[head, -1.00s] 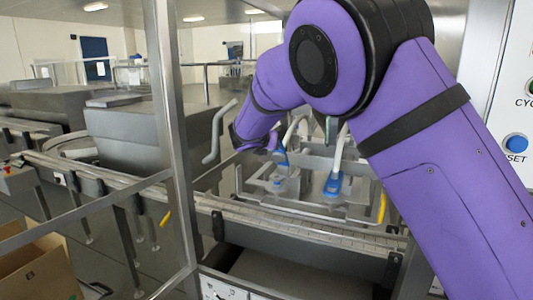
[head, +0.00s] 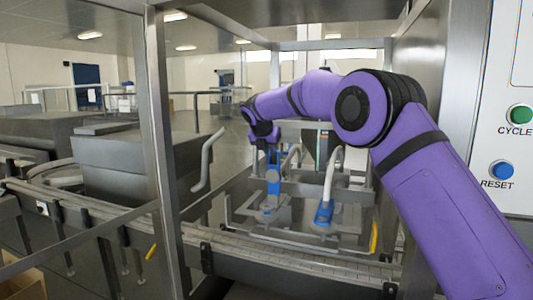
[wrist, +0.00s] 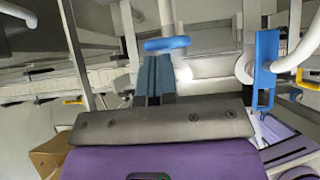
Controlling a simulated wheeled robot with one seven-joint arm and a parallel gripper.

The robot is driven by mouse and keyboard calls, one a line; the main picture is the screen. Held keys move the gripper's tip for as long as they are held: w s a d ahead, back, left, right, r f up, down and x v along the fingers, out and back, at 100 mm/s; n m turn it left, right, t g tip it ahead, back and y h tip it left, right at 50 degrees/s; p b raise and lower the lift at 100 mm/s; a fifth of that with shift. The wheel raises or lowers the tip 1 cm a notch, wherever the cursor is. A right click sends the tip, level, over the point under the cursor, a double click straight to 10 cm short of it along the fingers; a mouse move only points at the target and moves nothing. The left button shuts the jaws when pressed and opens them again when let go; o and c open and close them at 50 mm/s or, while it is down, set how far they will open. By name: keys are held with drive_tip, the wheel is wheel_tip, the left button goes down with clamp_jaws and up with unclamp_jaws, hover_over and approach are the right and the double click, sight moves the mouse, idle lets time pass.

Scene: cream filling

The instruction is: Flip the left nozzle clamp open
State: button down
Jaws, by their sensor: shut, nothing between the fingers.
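The left nozzle clamp (head: 273,178) is blue and appears as a tall, upright piece above its nozzle in the head view. In the wrist view its blue ring (wrist: 167,44) lies just beyond my fingertips, and the rest is hidden by the gripper. My gripper (wrist: 155,78) is shut and empty, close to the left clamp; I cannot tell whether they touch. In the head view my gripper (head: 268,146) is small, directly above the blue piece. The right nozzle clamp (head: 323,212) is blue, lies low and slopes toward me, with a white hose above; it also shows in the wrist view (wrist: 265,68).
A metal frame (head: 240,218) surrounds the nozzles. A conveyor (head: 290,248) runs in front. A steel post (head: 163,150) stands at left, with a bent grey handle (head: 207,160) beside it. A control panel (head: 510,120) is at right. A carton (wrist: 48,155) is low left.

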drive_tip(key=shift+w+d+r, duration=0.1)
drive_tip(key=shift+w+d, duration=0.2)
drive_tip(key=shift+w, duration=0.3)
drive_tip(key=s+f+v, duration=0.1)
drive_tip(key=v, duration=1.2)
drive_tip(key=shift+s+a, duration=0.15)
drive_tip(key=shift+a, duration=0.1)
